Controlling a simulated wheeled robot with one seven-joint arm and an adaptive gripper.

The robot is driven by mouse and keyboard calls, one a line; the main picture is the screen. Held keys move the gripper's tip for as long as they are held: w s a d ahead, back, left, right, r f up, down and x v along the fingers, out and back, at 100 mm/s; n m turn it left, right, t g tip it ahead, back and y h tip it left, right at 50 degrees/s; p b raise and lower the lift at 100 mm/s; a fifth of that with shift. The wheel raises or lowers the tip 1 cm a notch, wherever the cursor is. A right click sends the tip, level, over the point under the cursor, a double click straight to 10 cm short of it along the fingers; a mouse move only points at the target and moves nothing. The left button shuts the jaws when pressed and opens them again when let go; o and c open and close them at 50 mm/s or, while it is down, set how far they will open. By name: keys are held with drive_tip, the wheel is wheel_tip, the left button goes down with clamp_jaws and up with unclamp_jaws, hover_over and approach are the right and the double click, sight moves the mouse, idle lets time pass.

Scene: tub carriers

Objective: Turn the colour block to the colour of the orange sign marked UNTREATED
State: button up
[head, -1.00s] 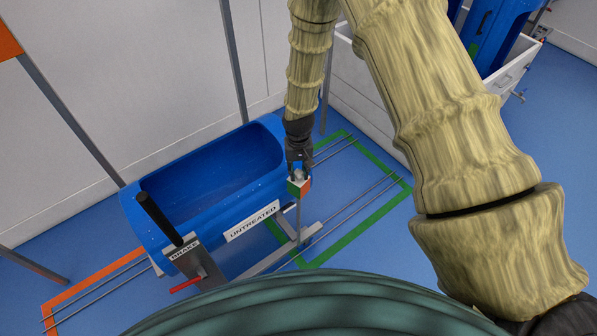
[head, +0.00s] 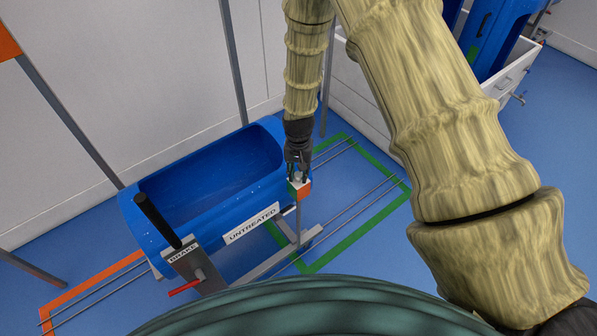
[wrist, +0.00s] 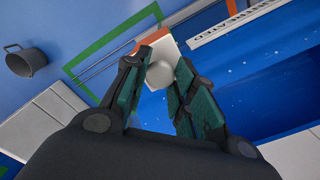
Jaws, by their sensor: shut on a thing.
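The colour block (head: 304,190) sits on a thin post at the tub carrier's near right end. In the head view a green face shows on its left and an orange face on its right. In the wrist view the block (wrist: 167,47) has a white top, a round grey knob and an orange side. My gripper (head: 298,173) comes down from above and is shut on the knob. The blue tub (head: 160,228) carries a white UNTREATED label (head: 252,224). Part of an orange sign (head: 8,45) shows at the upper left; its writing is out of view.
A black brake lever (head: 158,219) with a BRAKE plate and red handle stands at the tub's near left. Green (head: 345,240) and orange (head: 95,282) floor outlines surround rails. The wrist view shows a dark mug-like object (wrist: 26,61).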

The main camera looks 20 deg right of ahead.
drive_tip(key=o, duration=1)
drive_tip(key=shift+o, duration=0.2)
wheel_tip(320, 180, up, 12)
idle(0.4)
drive_tip(key=s+d+f+n, duration=0.1)
drive_tip(key=s+f, duration=0.8)
drive_tip(key=f, duration=0.2)
drive_tip(key=s+f+n, duration=0.1)
drive_tip(key=s+f, duration=0.2)
drive_tip(key=s, duration=0.6)
drive_tip(key=s+d+f+n, duration=0.1)
drive_tip(key=s+f, duration=0.3)
drive_tip(key=s, duration=0.5)
drive_tip(key=s+d+f+n, duration=0.1)
drive_tip(key=s+f, duration=0.2)
drive_tip(key=s, duration=0.6)
drive_tip(key=shift+s+d+f+n, duration=0.15)
drive_tip(key=shift+s+f+n, duration=0.1)
drive_tip(key=shift+f+n, duration=0.15)
